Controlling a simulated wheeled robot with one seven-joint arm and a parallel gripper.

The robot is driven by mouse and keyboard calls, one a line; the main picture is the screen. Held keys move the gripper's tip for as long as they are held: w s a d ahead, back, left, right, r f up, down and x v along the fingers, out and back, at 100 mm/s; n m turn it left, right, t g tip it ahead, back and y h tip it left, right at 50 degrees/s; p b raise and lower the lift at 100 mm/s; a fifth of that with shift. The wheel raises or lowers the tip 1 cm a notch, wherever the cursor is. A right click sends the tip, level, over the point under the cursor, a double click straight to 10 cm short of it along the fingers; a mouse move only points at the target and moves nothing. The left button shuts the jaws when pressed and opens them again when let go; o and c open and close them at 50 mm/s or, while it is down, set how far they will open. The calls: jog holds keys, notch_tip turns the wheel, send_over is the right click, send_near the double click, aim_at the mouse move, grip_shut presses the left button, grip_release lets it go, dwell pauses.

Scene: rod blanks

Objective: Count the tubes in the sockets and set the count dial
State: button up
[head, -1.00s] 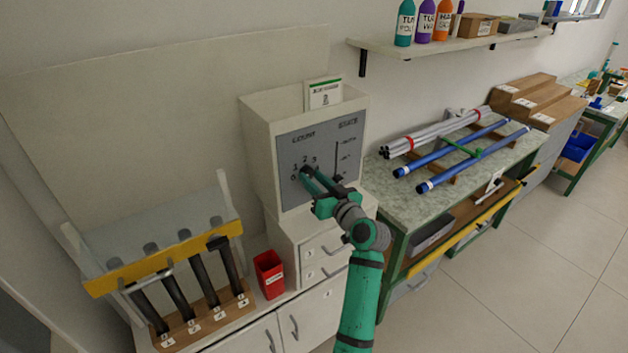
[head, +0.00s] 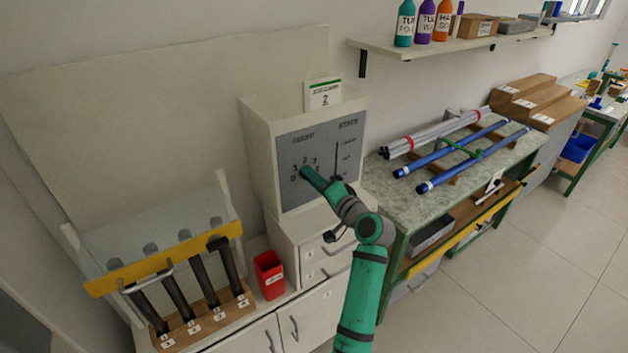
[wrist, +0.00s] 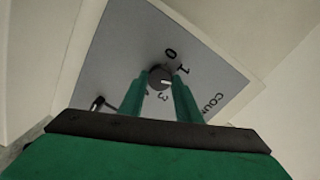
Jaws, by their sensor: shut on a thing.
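The count dial panel (head: 292,190) is a grey face on a white cabinet, with numerals around a small knob. In the wrist view the dark round knob (wrist: 159,77) sits between the fingers of my gripper (wrist: 160,80), which is shut on it. Its white mark points right, toward the right finger; 0, 1 and 3 show, and the numeral behind that finger is hidden. My gripper (head: 305,174) also meets the panel in the head view. Several black tubes (head: 179,299) lean in the rack at left, standing on a numbered wooden socket block (head: 208,318).
A yellow bar (head: 165,264) crosses the tube rack. A red cup (head: 269,274) stands between rack and cabinet. A card (head: 324,94) reading 2 stands on the cabinet. A state lever (head: 337,160) is right of the dial. Blue and white rods lie on the bench at right.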

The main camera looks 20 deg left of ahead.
jog(key=m, duration=1.1)
jog(key=m+y, duration=0.1)
jog(key=m, duration=1.1)
jog(key=shift+w+d+f+g+y, duration=0.1)
jog(key=shift+d+f+g+y, duration=0.1)
jog(key=shift+g+y, duration=0.1)
jog(key=shift+a, duration=0.1)
jog(key=o, duration=1.1)
jog(key=shift+c, duration=0.2)
jog(key=shift+r, duration=0.1)
jog(key=v, duration=1.1)
